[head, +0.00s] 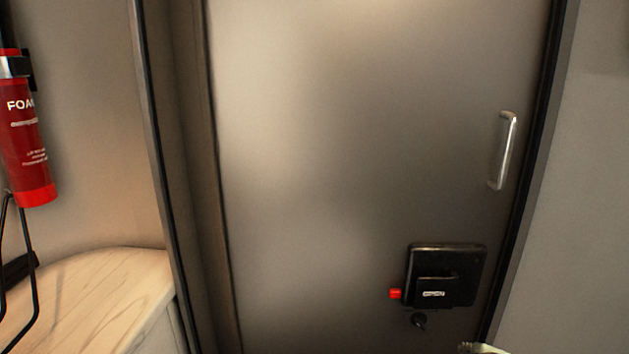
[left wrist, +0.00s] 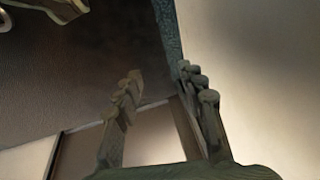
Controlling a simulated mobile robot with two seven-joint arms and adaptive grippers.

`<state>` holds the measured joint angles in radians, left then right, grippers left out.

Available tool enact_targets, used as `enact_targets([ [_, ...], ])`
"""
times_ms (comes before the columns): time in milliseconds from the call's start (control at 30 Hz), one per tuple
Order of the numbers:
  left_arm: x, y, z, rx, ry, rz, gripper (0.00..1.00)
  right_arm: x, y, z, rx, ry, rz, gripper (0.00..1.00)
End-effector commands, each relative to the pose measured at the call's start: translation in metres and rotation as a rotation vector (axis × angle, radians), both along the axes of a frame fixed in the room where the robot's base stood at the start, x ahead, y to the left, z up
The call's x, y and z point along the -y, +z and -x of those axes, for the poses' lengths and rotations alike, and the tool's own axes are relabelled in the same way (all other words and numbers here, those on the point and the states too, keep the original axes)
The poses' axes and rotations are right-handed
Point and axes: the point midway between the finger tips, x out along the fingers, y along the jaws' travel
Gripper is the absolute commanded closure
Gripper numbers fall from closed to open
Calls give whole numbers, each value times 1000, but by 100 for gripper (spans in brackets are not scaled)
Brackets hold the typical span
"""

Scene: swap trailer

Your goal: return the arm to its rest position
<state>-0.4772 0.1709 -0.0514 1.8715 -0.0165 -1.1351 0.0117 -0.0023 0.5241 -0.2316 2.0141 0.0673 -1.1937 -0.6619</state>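My left gripper (left wrist: 162,85) shows in the left wrist view with its two fingers spread apart and nothing between them. It is open and touches nothing that I can see. Neither gripper can be made out clearly in the head view. A small pale piece (head: 482,348) pokes in at the bottom edge there, right of centre, too little to identify. My right gripper cannot be made out in either view.
A closed door (head: 330,170) fills the head view, with a metal handle (head: 503,150) and a black latch box (head: 446,275). A red foam extinguisher (head: 25,150) hangs at left above a wooden counter (head: 90,295).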

Motion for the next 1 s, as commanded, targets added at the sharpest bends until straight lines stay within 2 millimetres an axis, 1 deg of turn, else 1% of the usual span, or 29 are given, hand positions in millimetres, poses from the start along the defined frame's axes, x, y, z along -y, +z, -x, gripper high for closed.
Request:
enact_targets([
  [33,0,-1,2,-5,1,-1,60,-4,-39,26,-54,-90,-92,66],
  [67,0,-2,3,-7,1,0,60,-6,-57,39,-80,-146,-142,66],
  [100,0,-3,5,-10,0,0,60,-8,-81,59,-114,-222,-204,66],
  [167,0,-4,6,-13,1,-1,60,-10,-115,90,-163,-339,-285,66],
  [200,-1,-4,7,-14,1,-1,60,-13,-135,111,-195,-416,-334,66],
  [267,-1,-5,7,-15,1,-1,60,-16,-162,142,-237,-524,-395,66],
  [300,-1,-5,7,-15,1,-1,60,-17,-177,162,-261,-591,-427,66],
  [400,-1,-4,6,-14,1,-1,60,-21,-205,202,-307,-730,-485,66],
  [500,0,-4,6,-13,1,-1,60,-24,-220,229,-334,-821,-518,66],
  [600,0,-3,5,-11,0,-1,60,-25,-227,241,-345,-863,-533,66],
  [700,0,-2,3,-6,1,0,60,-25,-229,244,-347,-872,-535,66],
  [1000,0,1,-1,2,0,0,60,-25,-228,242,-347,-869,-534,66],
])
